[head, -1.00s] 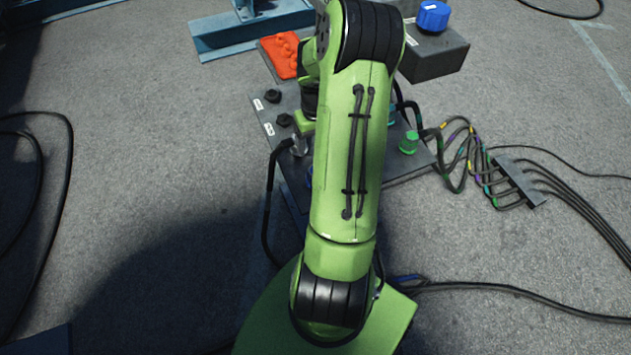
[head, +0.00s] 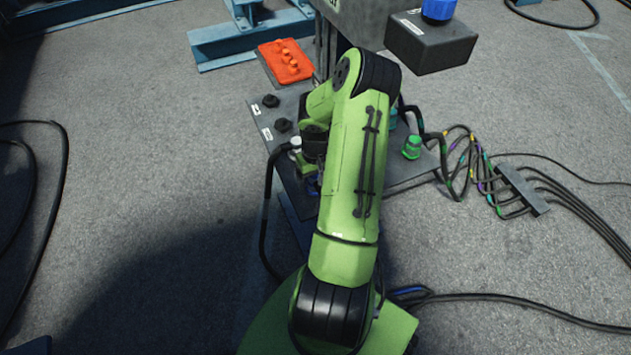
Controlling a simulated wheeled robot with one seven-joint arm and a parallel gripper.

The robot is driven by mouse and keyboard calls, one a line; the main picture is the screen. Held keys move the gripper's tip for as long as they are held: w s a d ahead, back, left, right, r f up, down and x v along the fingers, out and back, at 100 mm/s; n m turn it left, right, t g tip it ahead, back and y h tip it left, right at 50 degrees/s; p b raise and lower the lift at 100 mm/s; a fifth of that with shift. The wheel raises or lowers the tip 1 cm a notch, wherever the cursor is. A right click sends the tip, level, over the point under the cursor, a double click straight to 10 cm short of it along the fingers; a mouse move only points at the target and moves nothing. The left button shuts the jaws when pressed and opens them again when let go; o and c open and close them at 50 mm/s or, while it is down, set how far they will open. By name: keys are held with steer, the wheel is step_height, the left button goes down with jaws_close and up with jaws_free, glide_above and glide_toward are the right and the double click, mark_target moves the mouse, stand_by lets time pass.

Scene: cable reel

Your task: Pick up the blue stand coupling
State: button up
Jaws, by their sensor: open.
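A blue round coupling (head: 438,10) stands on top of a dark box (head: 432,42) at the top right, cut by the picture's upper edge. My gripper (head: 307,172) points down over the dark base plate, left of my forearm. It is open, though its fingertips are largely hidden. It is well apart from the blue coupling on the box.
The base plate (head: 272,120) carries black knobs, a pale plug (head: 295,143) with a black cable, and a green coupling (head: 412,147). An orange-red block (head: 285,62) lies behind. Several cables run right through a grey bar (head: 522,190). The left floor is mostly clear.

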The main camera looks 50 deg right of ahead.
steer(key=shift+c, duration=0.3)
steer(key=shift+r, duration=0.1)
steer(key=c, duration=1.1)
